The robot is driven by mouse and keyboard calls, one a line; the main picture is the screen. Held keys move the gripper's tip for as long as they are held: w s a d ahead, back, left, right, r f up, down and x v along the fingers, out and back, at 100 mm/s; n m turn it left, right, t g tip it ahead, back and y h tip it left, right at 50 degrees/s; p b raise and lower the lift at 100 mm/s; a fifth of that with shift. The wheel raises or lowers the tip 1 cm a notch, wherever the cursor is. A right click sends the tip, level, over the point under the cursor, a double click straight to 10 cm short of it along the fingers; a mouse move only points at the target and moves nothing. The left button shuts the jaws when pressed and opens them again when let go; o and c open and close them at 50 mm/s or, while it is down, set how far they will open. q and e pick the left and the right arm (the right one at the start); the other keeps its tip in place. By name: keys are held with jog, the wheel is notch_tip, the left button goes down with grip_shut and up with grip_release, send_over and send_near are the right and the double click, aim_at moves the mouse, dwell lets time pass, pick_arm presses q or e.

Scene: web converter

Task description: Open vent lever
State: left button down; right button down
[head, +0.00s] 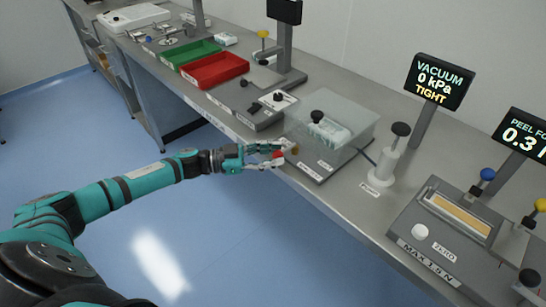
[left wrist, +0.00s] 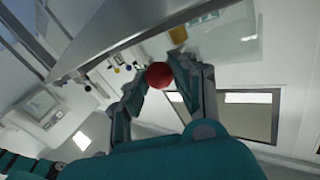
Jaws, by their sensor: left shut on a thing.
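The vent lever's red ball knob (head: 278,154) is at the front of the clear vacuum chamber (head: 333,118), by the bench edge. My left gripper (head: 275,156) reaches it from the left and is shut on the red knob. In the left wrist view the red knob (left wrist: 159,75) sits between the two fingertips of my left gripper (left wrist: 157,80). The lever's stem is mostly hidden. A small brass-coloured part (head: 295,150) shows just right of the knob. The display (head: 439,81) reads VACUUM 0 kPa TIGHT. My right gripper is not in view.
A white hand pump (head: 384,165) with a dark knob stands right of the chamber. A peel tester (head: 452,222) is further right. Red (head: 214,70) and green (head: 190,53) trays lie at the back left. The floor in front of the bench is clear.

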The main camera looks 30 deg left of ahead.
pick_arm(q)
jog(key=shift+w+r, duration=0.1)
jog(key=c, duration=1.4)
grip_release()
jog(key=shift+o, duration=0.4)
jog(key=shift+d, duration=0.1)
jog(key=v, duration=1.2)
